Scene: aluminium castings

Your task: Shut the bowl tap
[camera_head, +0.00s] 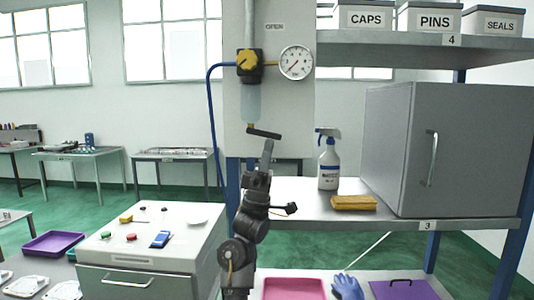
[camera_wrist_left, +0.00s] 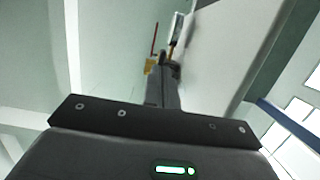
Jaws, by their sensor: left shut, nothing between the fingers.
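The clear bowl (camera_head: 250,104) hangs below the black regulator with its yellow knob (camera_head: 249,59) on the pale panel. The bowl tap (camera_head: 251,125) is a small yellowish piece at the bowl's lower end. My left gripper (camera_head: 264,133) is just below and right of it; its dark crossbar overlaps the tap's lower edge, and I cannot tell whether they touch. In the left wrist view the gripper's fingers (camera_wrist_left: 163,88) are together and empty, with a yellow piece (camera_wrist_left: 150,66) beside their tips. The tap's lever position is not clear. My right gripper is out of view.
A pressure gauge (camera_head: 296,62) and a blue hose (camera_head: 211,110) flank the regulator. A white cabinet (camera_head: 150,245) stands at lower left.

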